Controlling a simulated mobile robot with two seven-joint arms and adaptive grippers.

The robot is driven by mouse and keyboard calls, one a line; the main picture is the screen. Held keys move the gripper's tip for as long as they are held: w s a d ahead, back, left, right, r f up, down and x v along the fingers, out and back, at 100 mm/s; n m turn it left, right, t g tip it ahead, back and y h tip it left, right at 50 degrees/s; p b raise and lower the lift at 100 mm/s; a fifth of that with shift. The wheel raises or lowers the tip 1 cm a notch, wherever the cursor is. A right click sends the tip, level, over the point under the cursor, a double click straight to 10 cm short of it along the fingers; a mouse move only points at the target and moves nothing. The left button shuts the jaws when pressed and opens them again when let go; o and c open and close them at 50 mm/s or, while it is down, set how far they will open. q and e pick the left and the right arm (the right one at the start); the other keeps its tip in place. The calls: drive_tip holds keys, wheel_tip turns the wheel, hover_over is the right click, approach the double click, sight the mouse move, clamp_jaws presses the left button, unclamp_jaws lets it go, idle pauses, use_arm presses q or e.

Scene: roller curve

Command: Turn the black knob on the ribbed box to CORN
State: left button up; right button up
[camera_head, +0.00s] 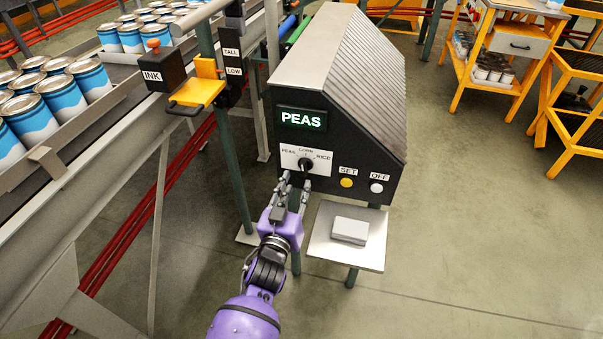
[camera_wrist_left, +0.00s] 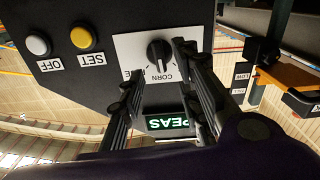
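The ribbed box (camera_head: 345,75) is dark with a sloping ribbed cover, and its green display (camera_head: 301,119) reads PEAS. Below it is a white dial plate (camera_head: 320,168) marked PEAS, CORN and RICE, with the black knob (camera_head: 304,163) on it. My left gripper (camera_head: 295,180) is at the dial, its fingers pointing at the knob. The left wrist view, upside down, shows the knob (camera_wrist_left: 159,53) between the two open fingers (camera_wrist_left: 160,62), with gaps on both sides. Which mark the knob points to is unclear. My right gripper is not in view.
A yellow SET button (camera_head: 346,183) and a white OFF button (camera_head: 376,188) sit right of the dial. A small shelf (camera_head: 345,255) below holds a grey block (camera_head: 350,231). At left are an INK box (camera_head: 160,72), a yellow bracket (camera_head: 198,92) and a can conveyor (camera_head: 100,130).

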sight(303, 170)
use_arm(q)
drive_tip(key=w, duration=0.4)
drive_tip(key=w+d, duration=0.1)
drive_tip(key=shift+w, duration=0.4)
clamp_jaws()
